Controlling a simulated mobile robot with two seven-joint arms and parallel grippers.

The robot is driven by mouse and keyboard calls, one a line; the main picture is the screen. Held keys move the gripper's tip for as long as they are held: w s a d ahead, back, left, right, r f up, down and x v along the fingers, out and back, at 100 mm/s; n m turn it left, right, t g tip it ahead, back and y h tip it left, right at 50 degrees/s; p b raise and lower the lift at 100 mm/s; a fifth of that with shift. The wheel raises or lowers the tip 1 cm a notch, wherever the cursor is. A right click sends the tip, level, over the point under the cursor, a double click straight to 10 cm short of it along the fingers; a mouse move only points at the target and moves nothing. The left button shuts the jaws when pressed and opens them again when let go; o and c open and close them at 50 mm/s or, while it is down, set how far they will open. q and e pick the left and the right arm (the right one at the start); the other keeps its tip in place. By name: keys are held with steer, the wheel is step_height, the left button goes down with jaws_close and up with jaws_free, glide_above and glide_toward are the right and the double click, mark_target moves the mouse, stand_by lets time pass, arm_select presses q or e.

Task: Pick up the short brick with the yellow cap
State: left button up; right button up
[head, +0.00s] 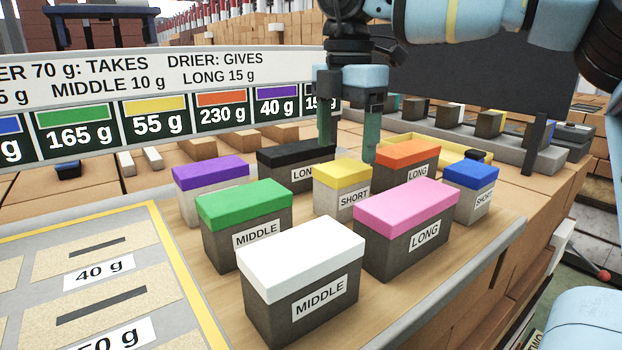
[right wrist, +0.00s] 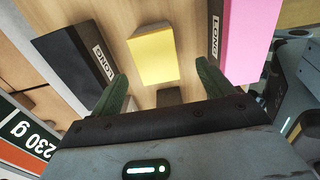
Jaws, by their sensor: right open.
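The short brick with the yellow cap (head: 343,172) stands upright on the wooden tray, its grey side labelled SHORT. In the right wrist view the yellow cap (right wrist: 153,55) lies ahead, between the lines of the two fingers. My right gripper (head: 347,148) points down, open and empty, above and behind this brick in the head view. Its green fingers (right wrist: 162,76) are spread apart in the right wrist view, with nothing between the tips. My left gripper is not in view.
Close around stand the black-capped (head: 296,152), orange-capped (head: 408,153) and pink-capped (head: 407,206) long bricks. Purple, green, white and blue-capped bricks share the tray (head: 500,250). A sign board (head: 150,75) with weights stands behind. A yellow-edged board (head: 130,235) lies at left.

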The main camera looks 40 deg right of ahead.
mark_target(343, 167)
steer(key=shift+w, duration=0.15)
steer(key=shift+s+f, duration=0.2)
steer(key=shift+s, duration=0.1)
steer(key=shift+f, duration=0.9)
steer(key=shift+w+f, duration=0.2)
steer(key=shift+f, duration=0.25)
steer(key=f, duration=0.3)
steer(key=shift+w+d+f, duration=0.15)
steer(key=shift+w+f, duration=0.05)
steer(key=shift+f, duration=0.55)
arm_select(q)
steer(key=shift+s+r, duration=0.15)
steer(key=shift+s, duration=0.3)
